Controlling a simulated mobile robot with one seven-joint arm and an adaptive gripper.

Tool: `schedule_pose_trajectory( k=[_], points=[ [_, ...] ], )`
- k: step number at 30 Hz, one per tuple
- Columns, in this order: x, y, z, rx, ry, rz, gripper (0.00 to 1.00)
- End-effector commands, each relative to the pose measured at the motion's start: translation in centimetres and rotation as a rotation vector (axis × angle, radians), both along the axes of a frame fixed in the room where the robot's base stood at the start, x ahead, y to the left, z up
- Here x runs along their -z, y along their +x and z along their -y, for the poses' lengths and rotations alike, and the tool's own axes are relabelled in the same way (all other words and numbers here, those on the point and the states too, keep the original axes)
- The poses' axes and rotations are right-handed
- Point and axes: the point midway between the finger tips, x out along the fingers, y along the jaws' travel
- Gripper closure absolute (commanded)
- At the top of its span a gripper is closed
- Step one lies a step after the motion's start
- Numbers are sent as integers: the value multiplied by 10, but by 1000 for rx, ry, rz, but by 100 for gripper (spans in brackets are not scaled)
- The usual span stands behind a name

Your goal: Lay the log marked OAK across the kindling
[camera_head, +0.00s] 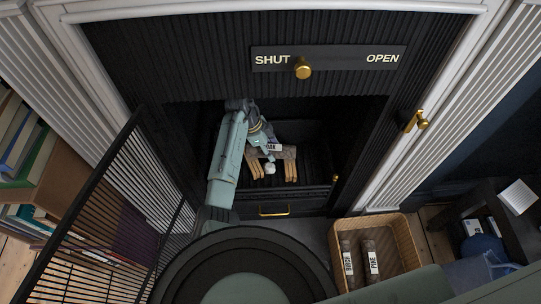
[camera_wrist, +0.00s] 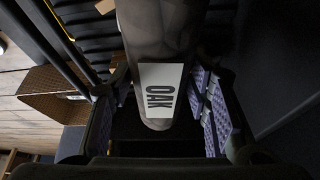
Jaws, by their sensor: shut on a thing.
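The log marked OAK (camera_head: 289,151) is inside the dark fireplace, lying crosswise over the kindling. Its white label faces up and also shows on the grey log in the wrist view (camera_wrist: 160,92). The kindling (camera_head: 291,171) is pale sticks, with others at the left (camera_head: 255,168). My gripper (camera_head: 265,140) reaches in from the left and is shut on the OAK log, a finger on each side of it. I cannot tell whether the log touches the sticks. The gripper and arm hide part of the log's left end.
A wicker basket (camera_head: 407,235) holds logs marked BIRCH (camera_head: 347,266) and PINE (camera_head: 371,260). A mesh door (camera_head: 125,205) stands open at the left. A brass knob (camera_head: 303,68) sits nearer SHUT on the plate above. A small white lump (camera_head: 270,169) lies between the sticks.

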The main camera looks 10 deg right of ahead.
Motion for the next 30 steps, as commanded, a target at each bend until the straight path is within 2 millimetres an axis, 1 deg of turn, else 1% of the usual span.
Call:
schedule_pose_trajectory(
  k=[1, 3, 11, 20, 21, 27, 30],
  points=[
    [15, 0, -1, -1, 0, 1, 94],
    [22, 0, -1, -1, 0, 1, 94],
    [20, 0, 0, 0, 0, 1, 94],
    [29, 0, 0, 0, 0, 0, 94],
    [29, 0, -1, 0, 0, 0, 54],
    [28, -1, -1, 0, 0, -1, 41],
    [28, -1, -1, 0, 0, -1, 36]
  ],
)
